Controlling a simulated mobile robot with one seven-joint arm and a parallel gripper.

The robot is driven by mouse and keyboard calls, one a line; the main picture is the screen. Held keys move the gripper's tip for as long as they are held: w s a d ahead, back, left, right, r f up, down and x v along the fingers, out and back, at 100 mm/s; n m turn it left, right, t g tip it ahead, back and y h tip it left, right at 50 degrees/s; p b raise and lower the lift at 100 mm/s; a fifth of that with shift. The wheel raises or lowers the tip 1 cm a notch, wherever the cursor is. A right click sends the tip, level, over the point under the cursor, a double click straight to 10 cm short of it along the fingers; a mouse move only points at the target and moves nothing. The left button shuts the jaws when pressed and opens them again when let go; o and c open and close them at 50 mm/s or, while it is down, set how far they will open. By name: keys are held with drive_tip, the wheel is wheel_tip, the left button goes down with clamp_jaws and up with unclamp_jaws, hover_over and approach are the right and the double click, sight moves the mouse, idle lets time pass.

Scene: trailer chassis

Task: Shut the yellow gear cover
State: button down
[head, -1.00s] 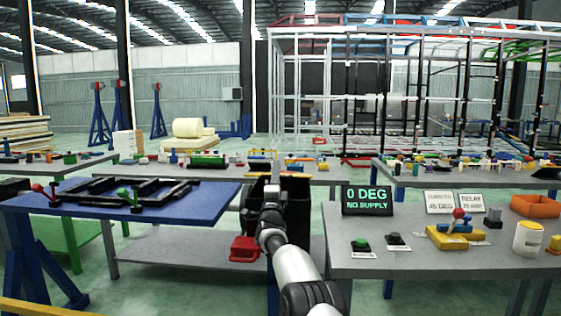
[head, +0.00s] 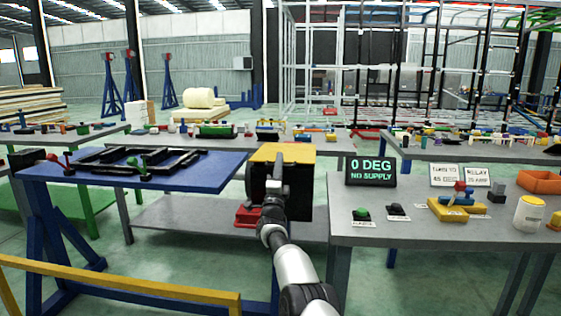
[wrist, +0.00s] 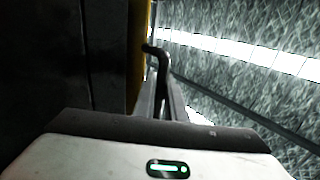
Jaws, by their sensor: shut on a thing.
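The yellow gear cover (head: 284,152) shows as a flat yellow panel at the top of a dark box (head: 302,195), in the middle of the head view. I cannot tell whether it sits fully down on the box. In the wrist view the cover (wrist: 137,70) is a narrow yellow strip at the edge of a dark surface. A dark bent handle (wrist: 157,49) stands out from it. My gripper (wrist: 166,98) is shut on this handle. In the head view my gripper (head: 272,182) is in front of the box and hides part of it.
A blue table (head: 200,172) with a black frame is at left. A grey table (head: 410,235) with a "0 DEG NO SUPPLY" display (head: 371,171) and buttons is at right. A red part (head: 246,216) sits low beside the box. A yellow rail (head: 130,282) crosses the front left.

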drive_tip(key=shift+s+a+r, duration=0.15)
drive_tip(key=shift+a+r, duration=0.05)
drive_tip(key=shift+a, duration=0.1)
drive_tip(key=c, duration=2.2)
unclamp_jaws()
drive_tip(key=o, duration=0.4)
drive_tip(key=shift+s+a+r, duration=0.1)
drive_tip(key=shift+s+r, duration=0.1)
drive_tip(key=shift+r, duration=0.05)
drive_tip(key=shift+f, duration=0.2)
drive_tip(key=p, duration=0.3)
drive_tip(key=shift+s+p, duration=0.1)
drive_tip(key=shift+p, duration=0.3)
drive_tip(key=p+v, duration=1.5)
drive_tip(key=v, duration=0.2)
drive_tip(key=shift+f+p, duration=0.15)
drive_tip(key=shift+p, duration=0.2)
